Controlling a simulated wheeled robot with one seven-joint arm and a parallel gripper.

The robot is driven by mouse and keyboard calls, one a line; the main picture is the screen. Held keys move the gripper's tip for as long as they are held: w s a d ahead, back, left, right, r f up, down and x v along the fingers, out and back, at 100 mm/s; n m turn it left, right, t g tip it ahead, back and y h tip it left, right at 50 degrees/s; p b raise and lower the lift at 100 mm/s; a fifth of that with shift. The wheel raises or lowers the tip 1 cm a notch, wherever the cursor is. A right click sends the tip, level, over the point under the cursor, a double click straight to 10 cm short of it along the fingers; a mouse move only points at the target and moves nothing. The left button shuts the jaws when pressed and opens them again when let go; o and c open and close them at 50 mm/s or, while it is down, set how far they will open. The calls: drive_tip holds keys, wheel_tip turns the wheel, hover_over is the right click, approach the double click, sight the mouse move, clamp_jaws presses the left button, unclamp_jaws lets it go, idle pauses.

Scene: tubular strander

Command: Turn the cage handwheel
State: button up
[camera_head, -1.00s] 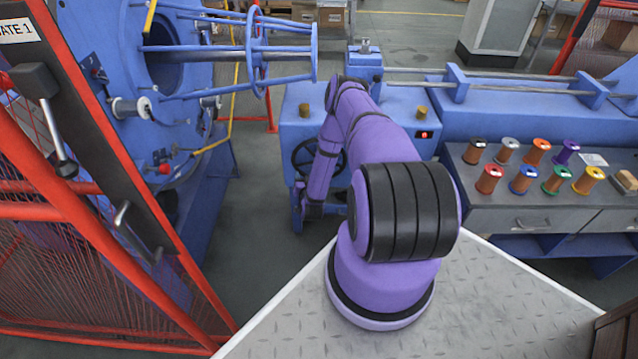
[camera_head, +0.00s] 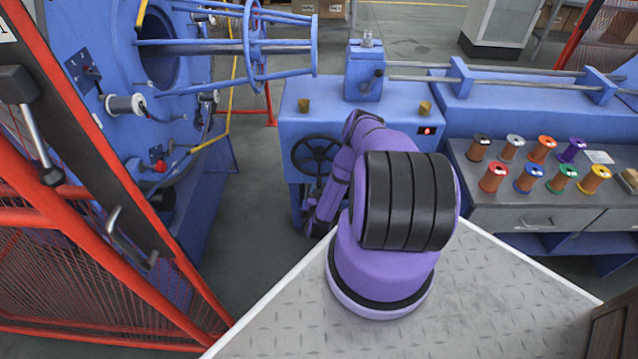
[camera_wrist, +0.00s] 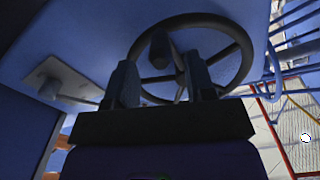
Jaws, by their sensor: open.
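A dark spoked handwheel (camera_head: 316,154) is on the front of the blue cabinet, left of my arm in the head view. In the wrist view the handwheel (camera_wrist: 192,20) fills the upper middle, with a dark handle knob (camera_wrist: 159,48) standing out from its rim. My gripper (camera_wrist: 163,82) is open, its two fingers apart below the knob and pointing toward the wheel. I cannot tell whether a finger touches the wheel. In the head view the fingertips cannot be made out past my arm.
A grey bench (camera_head: 490,218) with several coloured spools stands to the right. A red mesh gate (camera_head: 70,265) is at the left. Open floor (camera_head: 255,225) lies between the gate and cabinet.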

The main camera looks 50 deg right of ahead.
drive_tip(key=shift+x, duration=2.45)
clamp_jaws()
